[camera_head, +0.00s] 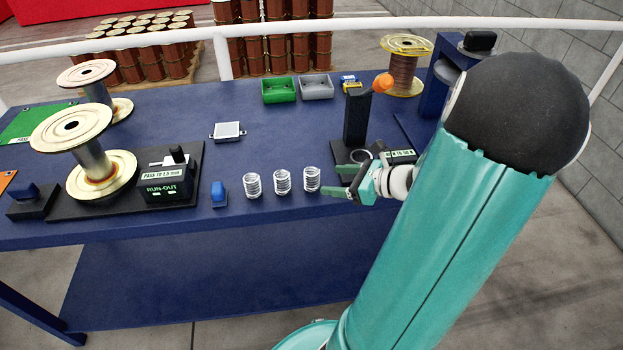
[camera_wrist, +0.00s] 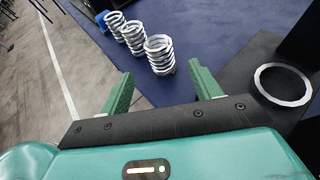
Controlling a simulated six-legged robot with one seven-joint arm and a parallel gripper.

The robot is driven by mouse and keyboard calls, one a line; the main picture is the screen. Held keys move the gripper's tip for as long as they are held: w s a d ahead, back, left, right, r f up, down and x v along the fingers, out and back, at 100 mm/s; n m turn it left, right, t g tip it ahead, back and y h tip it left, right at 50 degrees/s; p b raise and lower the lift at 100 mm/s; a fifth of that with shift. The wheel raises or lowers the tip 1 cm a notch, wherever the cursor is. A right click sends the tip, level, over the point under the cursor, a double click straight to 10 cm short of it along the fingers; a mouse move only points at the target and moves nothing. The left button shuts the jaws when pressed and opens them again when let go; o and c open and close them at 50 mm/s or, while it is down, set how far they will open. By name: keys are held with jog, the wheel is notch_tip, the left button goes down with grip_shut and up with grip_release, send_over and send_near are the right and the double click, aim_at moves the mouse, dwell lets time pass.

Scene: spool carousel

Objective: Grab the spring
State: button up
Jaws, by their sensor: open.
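Three white coil springs stand upright in a row near the front edge of the blue table: a left one (camera_head: 252,186), a middle one (camera_head: 282,182) and a right one (camera_head: 311,179). In the wrist view the nearest spring (camera_wrist: 159,54) stands ahead of my fingertips, with the middle spring (camera_wrist: 132,37) and the far spring (camera_wrist: 115,22) behind it. My gripper (camera_head: 346,184) is just right of the right spring, its fingers pointing left toward it. In the wrist view my gripper (camera_wrist: 165,82) is open and empty, and the nearest spring lies beyond the gap between its fingers.
A blue block (camera_head: 219,194) stands left of the springs, beside the black run-out unit (camera_head: 165,184). A black post (camera_head: 356,118) with an orange top rises behind my gripper. A white ring (camera_wrist: 284,84) lies on a dark base at right.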

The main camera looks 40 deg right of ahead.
aim_at(312, 178)
jog(key=x, duration=0.7)
jog(key=shift+w+f, duration=0.1)
jog(key=shift+w, duration=0.3)
jog(key=c, duration=1.1)
